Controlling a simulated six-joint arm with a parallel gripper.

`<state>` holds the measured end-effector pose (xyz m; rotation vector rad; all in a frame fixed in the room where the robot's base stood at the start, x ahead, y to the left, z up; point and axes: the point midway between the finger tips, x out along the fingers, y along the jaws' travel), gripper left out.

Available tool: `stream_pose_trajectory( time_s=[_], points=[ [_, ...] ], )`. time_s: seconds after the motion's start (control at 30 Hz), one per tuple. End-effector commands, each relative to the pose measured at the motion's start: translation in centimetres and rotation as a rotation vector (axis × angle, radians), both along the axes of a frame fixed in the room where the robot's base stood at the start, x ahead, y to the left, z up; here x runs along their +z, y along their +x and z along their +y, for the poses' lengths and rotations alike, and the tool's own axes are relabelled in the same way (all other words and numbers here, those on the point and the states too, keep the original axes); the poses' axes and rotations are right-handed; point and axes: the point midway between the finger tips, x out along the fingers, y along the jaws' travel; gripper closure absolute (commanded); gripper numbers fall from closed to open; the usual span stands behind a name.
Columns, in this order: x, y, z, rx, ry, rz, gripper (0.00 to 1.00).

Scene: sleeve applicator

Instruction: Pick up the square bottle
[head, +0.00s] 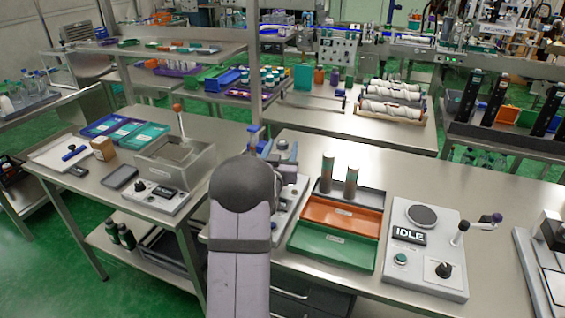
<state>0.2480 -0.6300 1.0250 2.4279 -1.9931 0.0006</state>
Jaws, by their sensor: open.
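I cannot tell whether either one is square. No bottle can be clearly picked out as the square one. My arm rises from the bottom centre of the head view, its dark rounded joint in front of the middle station. My gripper cannot be made out; it appears to be hidden behind my arm.
The sorting tray has an orange section (340,217) and a green front section (325,252). A white station (430,265) reading IDLE stands right of it. A blue-and-grey device (285,152) stands behind my arm. Bare table shows behind the bottles.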

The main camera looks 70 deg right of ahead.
Motion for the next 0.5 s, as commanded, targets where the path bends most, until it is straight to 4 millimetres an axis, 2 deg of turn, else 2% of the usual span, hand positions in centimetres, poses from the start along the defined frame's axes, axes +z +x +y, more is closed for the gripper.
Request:
stream_pose_trajectory(
  time_s=[0.33, 0.37, 0.5],
  points=[
    [-0.06, 0.1, -0.6, 0.0, 0.001, 0.0, 0.49],
    [-0.06, 0.1, -0.6, 0.0, 0.001, 0.0, 0.52],
    [-0.06, 0.11, -0.58, 0.0, 0.001, 0.0, 0.85]
  ],
)
